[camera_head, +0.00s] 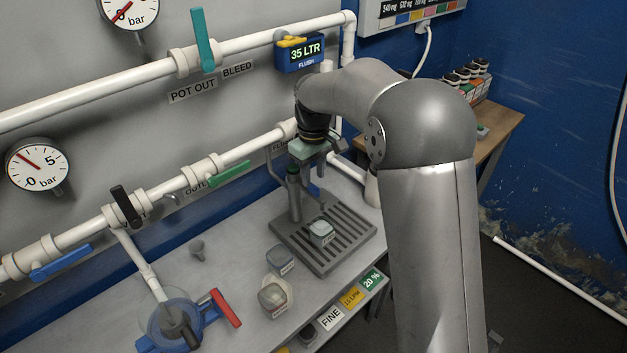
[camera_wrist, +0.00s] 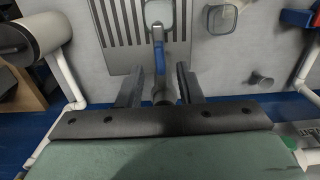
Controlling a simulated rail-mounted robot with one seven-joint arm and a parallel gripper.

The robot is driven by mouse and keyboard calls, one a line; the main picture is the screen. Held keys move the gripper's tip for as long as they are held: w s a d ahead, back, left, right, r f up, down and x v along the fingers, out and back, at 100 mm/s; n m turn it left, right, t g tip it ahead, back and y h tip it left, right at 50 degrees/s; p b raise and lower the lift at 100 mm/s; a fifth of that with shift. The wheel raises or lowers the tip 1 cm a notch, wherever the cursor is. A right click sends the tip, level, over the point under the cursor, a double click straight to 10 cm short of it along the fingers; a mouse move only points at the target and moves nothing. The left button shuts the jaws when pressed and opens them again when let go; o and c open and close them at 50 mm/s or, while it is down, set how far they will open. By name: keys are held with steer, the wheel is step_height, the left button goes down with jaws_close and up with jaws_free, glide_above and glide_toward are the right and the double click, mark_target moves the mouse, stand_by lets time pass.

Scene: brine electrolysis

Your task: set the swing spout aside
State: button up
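The swing spout (camera_wrist: 158,58) shows in the wrist view as a slim grey arm with a blue sleeve. It points toward a jar (camera_wrist: 167,10) on the slotted drip tray (camera_wrist: 108,22). My gripper (camera_wrist: 158,78) is open, with one dark finger on each side of the spout's base and visible gaps between. In the head view my gripper (camera_head: 308,165) is pointed down above the back of the tray (camera_head: 345,250), by a grey upright post (camera_head: 294,195). The jar (camera_head: 322,231) stands on the tray there. My arm and gripper partly hide the spout in the head view.
Two more jars (camera_head: 280,260) (camera_head: 273,297) stand on the bench left of the tray. A blue clamp-like fitting with a red handle (camera_head: 226,308) is at the front left. White pipes with valve handles (camera_head: 230,172) run along the wall behind.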

mark_target(314, 185)
steer(key=shift+f, duration=1.8)
jaws_close()
